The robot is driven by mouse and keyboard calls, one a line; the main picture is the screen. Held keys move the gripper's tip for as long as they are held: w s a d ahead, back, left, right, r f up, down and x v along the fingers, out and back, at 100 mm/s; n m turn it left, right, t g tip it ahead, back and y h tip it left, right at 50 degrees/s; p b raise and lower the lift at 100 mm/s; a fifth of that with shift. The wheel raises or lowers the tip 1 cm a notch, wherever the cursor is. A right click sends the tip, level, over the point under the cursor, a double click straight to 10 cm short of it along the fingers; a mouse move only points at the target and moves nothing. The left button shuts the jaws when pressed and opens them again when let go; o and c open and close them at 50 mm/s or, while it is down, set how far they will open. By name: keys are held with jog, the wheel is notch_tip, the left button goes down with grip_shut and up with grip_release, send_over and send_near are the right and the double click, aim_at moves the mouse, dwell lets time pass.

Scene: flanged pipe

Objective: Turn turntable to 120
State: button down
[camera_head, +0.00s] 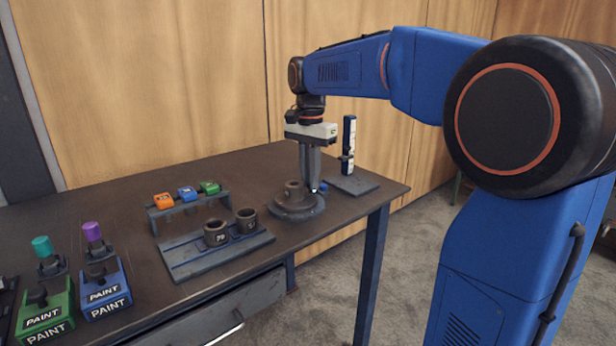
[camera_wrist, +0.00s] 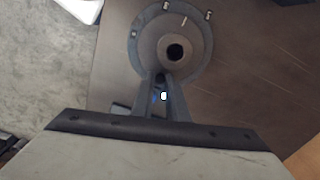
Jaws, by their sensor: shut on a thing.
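The turntable (camera_head: 312,211) is a round dark grey disc near the right end of the table, with a brown pipe piece (camera_head: 293,192) standing on its middle. In the wrist view the turntable (camera_wrist: 143,48) has small pale labels along its rim, too small to read, and the pipe (camera_wrist: 190,50) shows a dark round bore. My gripper (camera_head: 314,187) points down at the turntable's right edge. In the wrist view my gripper (camera_wrist: 162,82) is shut at the rim, with a small blue and white part between the fingers, likely the turntable's knob (camera_wrist: 163,96).
A rack with orange, blue and green blocks (camera_head: 187,194) and a grey tray (camera_head: 190,262) with two dark collars stand left of the turntable. A blue-white upright gauge (camera_head: 348,140) stands behind right. Paint boxes (camera_head: 104,290) are at front left. The table's right edge is close.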

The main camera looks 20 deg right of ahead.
jog(key=shift+s+d+m, duration=0.1)
jog(key=shift+s+m, duration=0.45)
jog(key=shift+m, duration=0.75)
jog(key=shift+s+m, duration=0.5)
jog(key=shift+m, duration=0.8)
jog(key=shift+s+m, duration=0.1)
jog(key=shift+m, duration=0.2)
jog(key=c, duration=1.7)
grip_release()
jog(key=shift+c, duration=0.2)
notch_tip(320, 180, up, 17)
jog(key=shift+r, duration=0.2)
